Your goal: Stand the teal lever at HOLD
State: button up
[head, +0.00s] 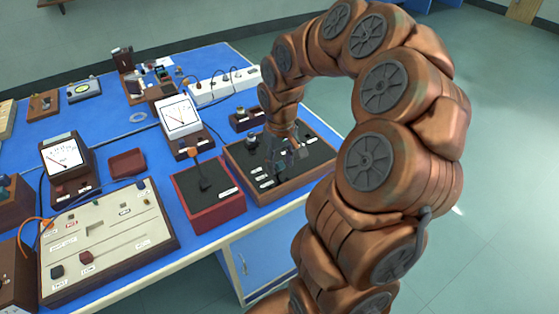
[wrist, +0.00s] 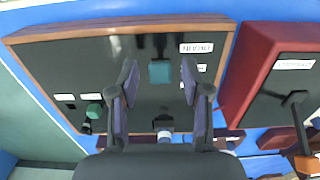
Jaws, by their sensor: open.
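The teal lever's square grip (wrist: 160,71) shows in the wrist view, seen from above, on a black panel (wrist: 60,75) in a wooden frame. The panel is also in the head view (head: 240,158), at the bench's front right edge. White labels stand right of the lever; the top one (wrist: 197,48) seems to read NEUTRAL, and I cannot read the others surely. My gripper (wrist: 159,72) is open, with one finger on each side of the teal grip and a visible gap to both. In the head view my gripper (head: 282,152) is over the panel and hides part of it.
A smaller green knob (wrist: 94,111) and a grey-topped knob (wrist: 164,128) are on the same panel. A red box (head: 205,212) with an orange-tipped lever (wrist: 300,120) stands close beside it. A cream panel (head: 105,250) and meters (head: 180,116) crowd the blue bench leftward.

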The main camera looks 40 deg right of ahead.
jog(key=shift+f, duration=0.1)
jog(key=shift+c, duration=0.3)
grip_shut()
jog(key=shift+w+d+r+g+p, duration=0.1)
jog(key=shift+w+r+g+p, duration=0.1)
jog(key=shift+w+g+p, duration=0.55)
jog(key=shift+w+d+g, duration=0.1)
jog(key=shift+w+g, duration=0.35)
jog(key=shift+g, duration=0.6)
jog(key=shift+w+g, duration=0.45)
jog(key=shift+g, duration=0.55)
jog(key=shift+o, duration=0.3)
grip_release()
